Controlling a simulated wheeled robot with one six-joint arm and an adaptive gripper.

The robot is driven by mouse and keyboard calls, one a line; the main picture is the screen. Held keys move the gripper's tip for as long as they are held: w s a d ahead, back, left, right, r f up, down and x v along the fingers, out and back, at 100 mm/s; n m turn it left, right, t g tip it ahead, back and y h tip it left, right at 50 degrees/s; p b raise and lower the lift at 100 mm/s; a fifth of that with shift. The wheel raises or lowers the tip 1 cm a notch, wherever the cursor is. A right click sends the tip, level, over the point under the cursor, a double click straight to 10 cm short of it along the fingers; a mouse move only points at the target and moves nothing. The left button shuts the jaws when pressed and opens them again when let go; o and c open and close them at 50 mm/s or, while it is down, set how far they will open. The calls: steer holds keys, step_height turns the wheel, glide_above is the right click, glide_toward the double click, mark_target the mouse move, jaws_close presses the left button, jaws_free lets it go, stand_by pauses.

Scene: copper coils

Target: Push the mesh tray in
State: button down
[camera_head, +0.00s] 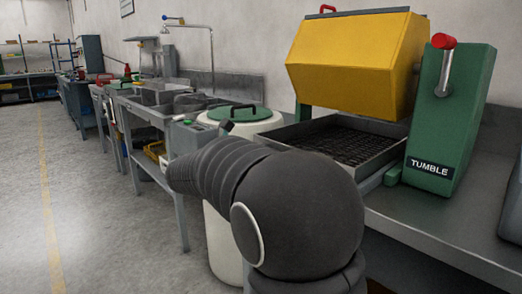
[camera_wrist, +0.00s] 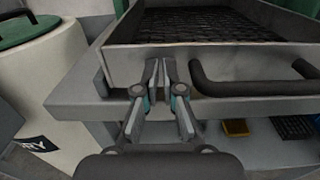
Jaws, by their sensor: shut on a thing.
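The mesh tray (camera_head: 357,160) is a grey metal tray with a dark mesh floor, below the yellow drum of the tumbler. In the wrist view its front wall (camera_wrist: 215,57) faces me, with a black handle bar (camera_wrist: 245,89) to the right of the fingers. My gripper (camera_wrist: 161,64) is shut at the left part of this front wall, on some part of the tray. What exactly lies between the fingertips is hard to see. In the head view my dark arm hides the gripper and the tray's front left part.
The yellow drum (camera_head: 350,65) and the green TUMBLE housing (camera_head: 450,120) stand over and right of the tray. A white barrel with a green lid (camera_head: 238,113) stands left of the bench. A shelf below the tray holds a yellow item (camera_wrist: 236,127). The floor at left is clear.

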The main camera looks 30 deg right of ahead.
steer(key=shift+w+d+r, duration=0.1)
steer(key=shift+r, duration=0.1)
steer(key=v, duration=1.4)
steer(key=shift+p, duration=0.3)
steer(key=shift+f, duration=0.15)
